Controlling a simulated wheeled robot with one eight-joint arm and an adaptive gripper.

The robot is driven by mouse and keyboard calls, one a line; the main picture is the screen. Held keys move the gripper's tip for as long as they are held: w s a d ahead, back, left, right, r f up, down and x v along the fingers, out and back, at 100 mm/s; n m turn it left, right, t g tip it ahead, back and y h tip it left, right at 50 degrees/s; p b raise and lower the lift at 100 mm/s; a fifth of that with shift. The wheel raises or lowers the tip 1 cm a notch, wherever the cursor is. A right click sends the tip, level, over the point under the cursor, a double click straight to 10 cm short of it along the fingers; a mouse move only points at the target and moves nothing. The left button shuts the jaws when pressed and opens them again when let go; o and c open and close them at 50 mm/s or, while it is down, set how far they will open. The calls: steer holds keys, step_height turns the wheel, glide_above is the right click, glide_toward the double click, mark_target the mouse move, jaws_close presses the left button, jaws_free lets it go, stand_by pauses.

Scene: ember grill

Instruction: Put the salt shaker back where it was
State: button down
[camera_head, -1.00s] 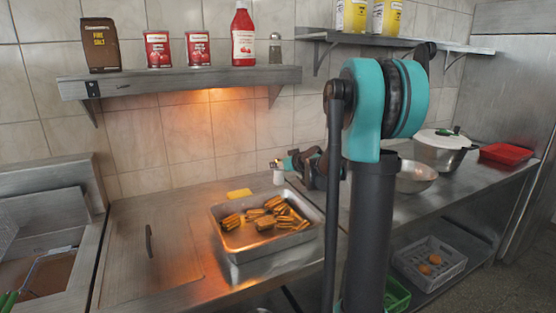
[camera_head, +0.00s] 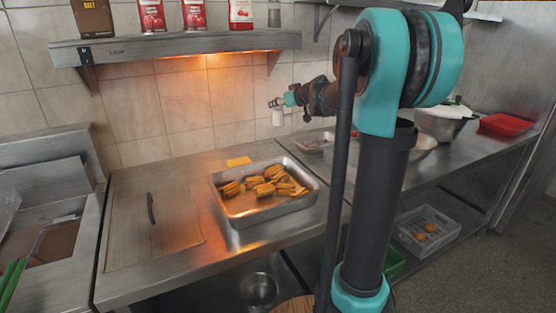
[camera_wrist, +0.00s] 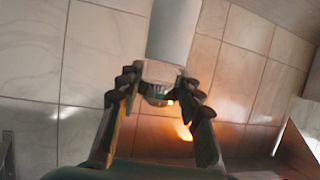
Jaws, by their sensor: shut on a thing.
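The salt shaker (camera_head: 277,118) is a small pale cylinder. My gripper (camera_head: 280,102) is shut on it and holds it in the air, in front of the tiled wall, below the shelf (camera_head: 180,47) and above the counter. In the wrist view, my gripper's two fingers (camera_wrist: 158,92) close around the shaker's metal-looking cap, and its pale body (camera_wrist: 173,30) runs up out of the picture. A second shaker (camera_head: 274,16) with a greyish body stands at the right end of the shelf, cut by the picture's top edge.
A metal tray of grilled food (camera_head: 240,212) and a yellow block (camera_head: 238,161) are on the counter. Bowls and a pot (camera_head: 443,122) stand to the right.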

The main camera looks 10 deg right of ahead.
steer(key=r, duration=0.5)
steer(key=shift+s, duration=0.4)
step_height(320, 180, down, 20)
steer(key=shift+r, duration=0.2)
steer(key=shift+a+f, duration=0.1)
steer(key=shift+f, duration=0.05)
steer(key=c, duration=1)
jaws_free()
steer(key=shift+s+r, duration=0.15)
steer(key=shift+r, duration=0.05)
steer(key=v, duration=1.1)
steer(key=shift+s+d+r, duration=0.2)
steer(key=shift+d+r, duration=0.05)
steer(key=shift+d, duration=0.15)
